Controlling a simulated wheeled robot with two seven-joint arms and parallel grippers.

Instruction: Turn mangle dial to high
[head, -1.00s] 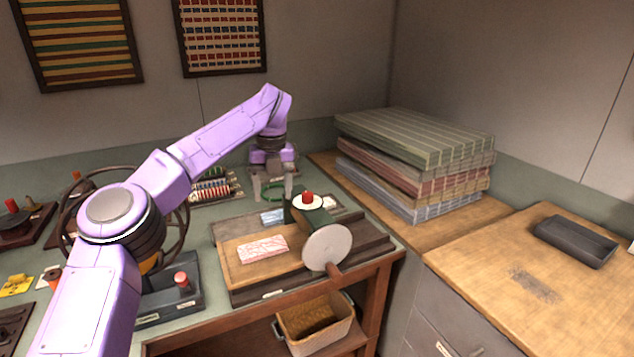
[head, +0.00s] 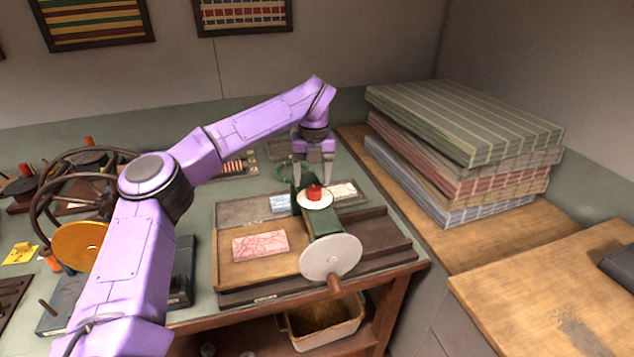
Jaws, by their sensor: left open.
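The mangle (head: 322,236) is a green body on a wooden bed, with a white disc (head: 331,257) and a wooden crank handle at its front. Its dial is a red knob (head: 315,192) on a round white plate on top; I cannot read any setting marks. My left gripper (head: 312,176) is open, fingers pointing down, just behind the red knob in the head view. The fingers appear on either side of the knob's line, and I cannot tell whether they touch the mangle. My right gripper is not in view.
A pink patterned block (head: 260,246) lies on the mangle's wooden bed. Stacked folded cloths (head: 465,150) stand at the right. A spoked wheel (head: 72,205) is at the left. A bin (head: 322,325) sits below the table. The wooden counter (head: 550,285) at right has clear room.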

